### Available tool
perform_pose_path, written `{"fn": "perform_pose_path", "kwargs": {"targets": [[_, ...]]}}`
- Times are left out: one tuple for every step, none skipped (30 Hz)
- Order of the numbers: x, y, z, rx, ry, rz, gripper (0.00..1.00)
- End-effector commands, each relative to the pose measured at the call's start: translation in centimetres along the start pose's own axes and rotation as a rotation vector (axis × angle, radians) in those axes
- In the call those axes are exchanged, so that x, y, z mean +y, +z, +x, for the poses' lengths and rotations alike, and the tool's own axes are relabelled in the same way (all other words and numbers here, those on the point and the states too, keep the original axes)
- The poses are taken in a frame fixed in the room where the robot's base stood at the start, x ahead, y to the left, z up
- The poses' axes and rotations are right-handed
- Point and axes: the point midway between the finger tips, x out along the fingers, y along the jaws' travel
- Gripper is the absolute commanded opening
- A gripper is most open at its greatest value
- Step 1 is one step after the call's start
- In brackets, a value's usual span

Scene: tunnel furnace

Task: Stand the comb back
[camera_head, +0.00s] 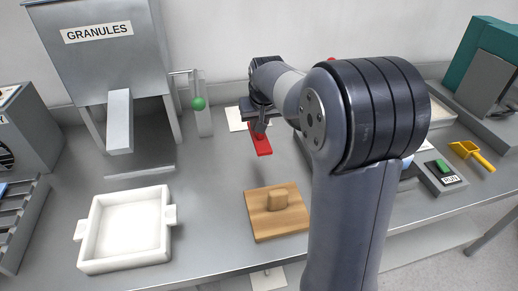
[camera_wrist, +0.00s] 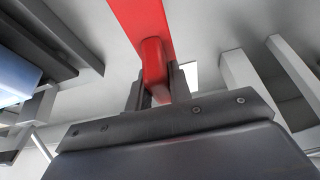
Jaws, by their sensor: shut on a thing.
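My gripper (camera_head: 259,122) is over the back of the bench, left of my forearm. It is shut on a red bar (camera_head: 262,146), which may be the comb or its handle; I see no teeth. In the head view the red bar hangs below the jaws, toward the front. In the wrist view the red bar (camera_wrist: 140,20) runs from between the two dark fingers (camera_wrist: 160,85) to the top edge. A white sheet (camera_head: 236,118) lies behind and left of the gripper.
A wooden board (camera_head: 258,226) with a knob and a white tray (camera_head: 92,255) stand in front. The GRANULES hopper (camera_head: 100,60) and a clear tube (camera_head: 203,120) with a green ball are left. A RUN button box (camera_head: 440,181) and yellow scoop (camera_head: 466,150) are right. My arm hides the middle back.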

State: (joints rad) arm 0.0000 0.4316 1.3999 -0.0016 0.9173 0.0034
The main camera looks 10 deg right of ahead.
Motion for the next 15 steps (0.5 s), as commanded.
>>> {"fn": "perform_pose_path", "kwargs": {"targets": [[0.0,0.5,1.0,-0.003,0.0,0.0,0.0],[0.0,0.6,1.4,-0.003,0.0,-0.001,0.0],[0.0,0.8,1.9,-0.002,-0.001,-0.001,0.0],[0.0,0.9,2.2,-0.002,-0.001,-0.001,0.0],[0.0,1.0,2.4,-0.001,-0.001,-0.001,0.0],[0.0,1.1,2.7,0.0,-0.001,-0.001,0.0],[0.0,1.2,2.9,0.0,-0.001,-0.001,0.0],[0.0,1.4,3.2,-0.002,-0.001,-0.002,0.0],[0.0,1.6,3.8,-0.003,-0.001,-0.002,0.0],[0.0,1.8,4.2,-0.003,-0.001,-0.002,0.0],[0.0,2.0,4.6,-0.003,-0.001,-0.002,0.0],[0.0,2.2,5.1,-0.002,-0.001,-0.002,0.0],[0.0,2.3,5.5,-0.003,-0.001,-0.002,0.0],[0.0,2.4,5.8,-0.002,-0.001,-0.002,0.0],[0.0,2.5,6.0,-0.001,-0.001,-0.002,0.0]]}}
